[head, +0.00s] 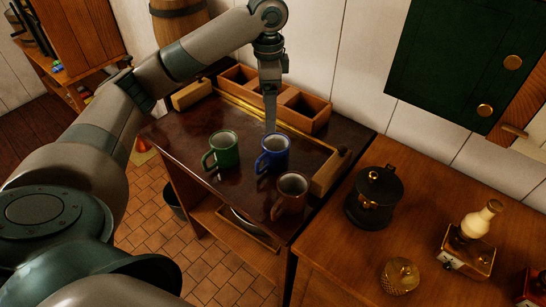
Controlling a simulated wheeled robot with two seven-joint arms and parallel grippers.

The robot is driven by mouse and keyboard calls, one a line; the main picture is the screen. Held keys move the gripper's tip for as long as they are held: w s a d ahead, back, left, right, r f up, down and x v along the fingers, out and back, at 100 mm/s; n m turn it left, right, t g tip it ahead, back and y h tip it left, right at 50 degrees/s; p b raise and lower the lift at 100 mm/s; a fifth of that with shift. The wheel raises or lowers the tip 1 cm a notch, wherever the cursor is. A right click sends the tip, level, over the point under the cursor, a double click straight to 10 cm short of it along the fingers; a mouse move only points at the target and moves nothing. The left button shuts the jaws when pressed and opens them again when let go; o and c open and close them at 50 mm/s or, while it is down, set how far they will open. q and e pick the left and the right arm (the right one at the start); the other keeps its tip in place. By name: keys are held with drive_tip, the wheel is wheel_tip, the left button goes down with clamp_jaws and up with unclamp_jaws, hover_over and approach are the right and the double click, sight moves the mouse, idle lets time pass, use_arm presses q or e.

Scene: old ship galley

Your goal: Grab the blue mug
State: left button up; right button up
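A blue mug (273,163) stands upright on the dark wooden counter (185,150), its handle towards the left. A green mug (226,155) stands to its left and a brown mug (288,204) stands in front of it, nearer to me. My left gripper (270,126) comes down from above with its fingers pointing downward, the tips at the blue mug's far rim. I see the fingers nearly edge-on as one narrow strip, so their gap is hidden. I cannot tell whether they touch the mug. My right gripper is not in view.
A wooden box with compartments (305,113) stands behind the mugs. A green cabinet door (450,60) hangs above. The counter's left part is clear.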

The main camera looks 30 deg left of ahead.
use_arm(q)
drive_tip(key=shift+s+d+r, duration=0.15)
drive_tip(key=shift+s, duration=0.05)
drive_tip(key=p, duration=0.3)
approach(269, 138)
drive_tip(key=s+f, duration=0.1)
drive_tip(key=f, duration=0.1)
drive_tip(key=s+d+f, duration=0.1)
drive_tip(key=f, duration=0.1)
drive_tip(key=s+d+f, duration=0.1)
drive_tip(key=f, duration=0.1)
drive_tip(key=shift+f, duration=0.35)
drive_tip(key=shift+w+f, duration=0.1)
drive_tip(key=shift+f, duration=0.45)
drive_tip(key=shift+d+f, duration=0.1)
drive_tip(key=shift+w+f+p, duration=0.1)
drive_tip(key=shift+f+p, duration=0.2)
drive_tip(key=shift+p, duration=0.15)
drive_tip(key=f, duration=0.1)
drive_tip(key=f+p, duration=0.1)
drive_tip(key=f, duration=0.1)
drive_tip(key=shift+w+d, duration=0.15)
drive_tip(key=shift+w, duration=0.15)
drive_tip(key=shift+f+p, duration=0.3)
drive_tip(key=shift+f, duration=0.4)
